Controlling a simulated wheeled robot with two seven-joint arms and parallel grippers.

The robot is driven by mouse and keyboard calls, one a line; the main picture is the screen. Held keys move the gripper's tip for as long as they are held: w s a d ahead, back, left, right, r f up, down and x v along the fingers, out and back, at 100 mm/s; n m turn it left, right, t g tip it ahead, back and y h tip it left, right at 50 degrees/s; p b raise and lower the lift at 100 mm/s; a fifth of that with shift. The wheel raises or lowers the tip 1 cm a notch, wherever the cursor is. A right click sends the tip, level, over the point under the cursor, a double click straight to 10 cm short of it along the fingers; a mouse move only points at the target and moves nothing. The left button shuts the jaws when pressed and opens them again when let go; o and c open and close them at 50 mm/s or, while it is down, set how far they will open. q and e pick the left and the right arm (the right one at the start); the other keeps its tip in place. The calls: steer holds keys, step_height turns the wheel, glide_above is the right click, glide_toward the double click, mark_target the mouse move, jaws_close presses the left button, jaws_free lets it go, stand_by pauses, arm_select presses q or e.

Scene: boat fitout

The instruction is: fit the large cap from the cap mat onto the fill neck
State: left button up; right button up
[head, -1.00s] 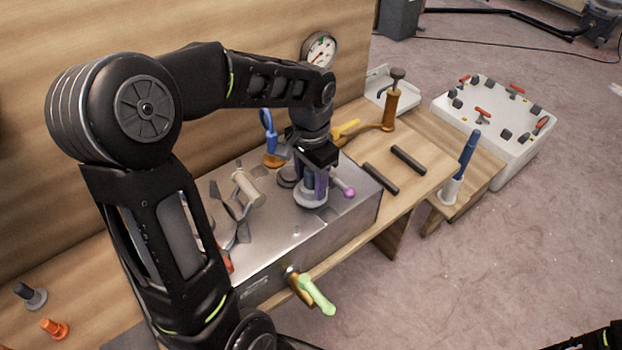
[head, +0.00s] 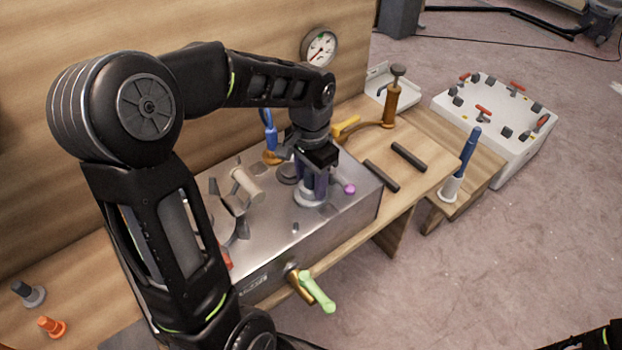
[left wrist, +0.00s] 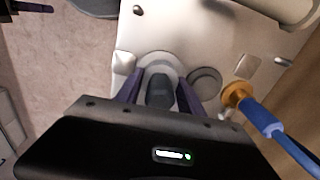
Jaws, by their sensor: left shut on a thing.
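My left gripper (head: 312,192) is shut on the dark knob of the large cap (left wrist: 158,92), above the top of the metal box (head: 285,232). In the left wrist view its two purple fingers flank the knob. The cap's light grey round base (head: 307,202) shows below the fingers, low at the box top. The fill neck is hidden under the cap and gripper, and I cannot tell whether the cap is seated. My right gripper is out of view.
A dark round disc (left wrist: 207,82) and a blue-handled orange fitting (left wrist: 238,94) are close beside the gripper. A pink ball (head: 349,188) is just right of it. A green-handled valve (head: 317,290) sticks out in front. Grey (head: 28,293) and orange (head: 52,327) caps stand at lower left.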

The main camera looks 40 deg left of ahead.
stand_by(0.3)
arm_select(q)
steer(key=o, duration=2.1)
steer(key=shift+r, duration=0.35)
step_height(320, 180, up, 8)
steer(key=p, duration=0.6)
steer(key=shift+p, duration=0.3)
steer(key=shift+f, duration=0.15)
